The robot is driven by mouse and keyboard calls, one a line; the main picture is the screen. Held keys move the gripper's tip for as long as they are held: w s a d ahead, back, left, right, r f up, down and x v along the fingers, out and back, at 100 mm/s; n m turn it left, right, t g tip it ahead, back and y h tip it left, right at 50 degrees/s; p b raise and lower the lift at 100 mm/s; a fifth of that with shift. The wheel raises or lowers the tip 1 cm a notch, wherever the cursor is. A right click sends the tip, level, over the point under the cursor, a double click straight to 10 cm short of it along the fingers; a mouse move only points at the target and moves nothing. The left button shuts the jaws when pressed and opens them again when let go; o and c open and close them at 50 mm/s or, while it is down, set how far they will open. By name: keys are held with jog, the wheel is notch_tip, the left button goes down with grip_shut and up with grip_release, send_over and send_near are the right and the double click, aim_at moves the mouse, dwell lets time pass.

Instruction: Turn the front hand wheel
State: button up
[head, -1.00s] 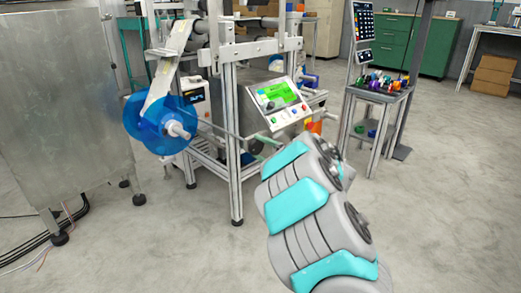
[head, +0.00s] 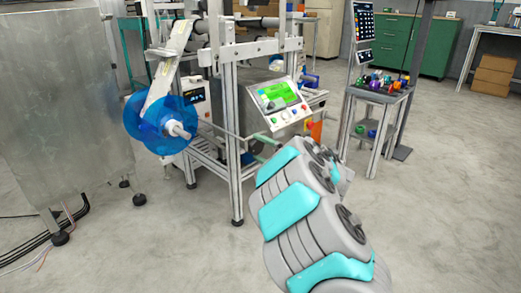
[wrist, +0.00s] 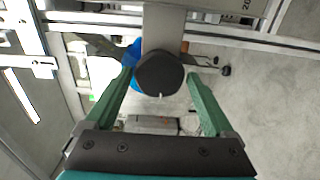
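A dark round hand wheel (wrist: 160,73) shows in the wrist view, in front of a grey upright part of the machine. My gripper (wrist: 162,66) has its two green fingers apart, with the wheel seen between their tips. The left finger appears very close to the wheel's edge; a small gap shows at the right finger. I cannot tell whether either finger touches it or how far the tips reach along it. In the head view, only a bit of green finger (head: 270,142) shows past my arm, below the control panel; the wheel is hard to make out there.
The control panel (head: 278,103) with a green screen sits just above my gripper. A blue film reel (head: 160,124) hangs on the machine's left. A small stand (head: 378,92) with coloured items is at the right. Open floor lies in front.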

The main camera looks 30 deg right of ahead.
jog(key=shift+o, duration=0.7)
jog(key=p+v, duration=0.1)
jog(key=v, duration=0.7)
jog(key=shift+w+r, duration=0.1)
jog(key=shift+w, duration=0.05)
dwell(0.5)
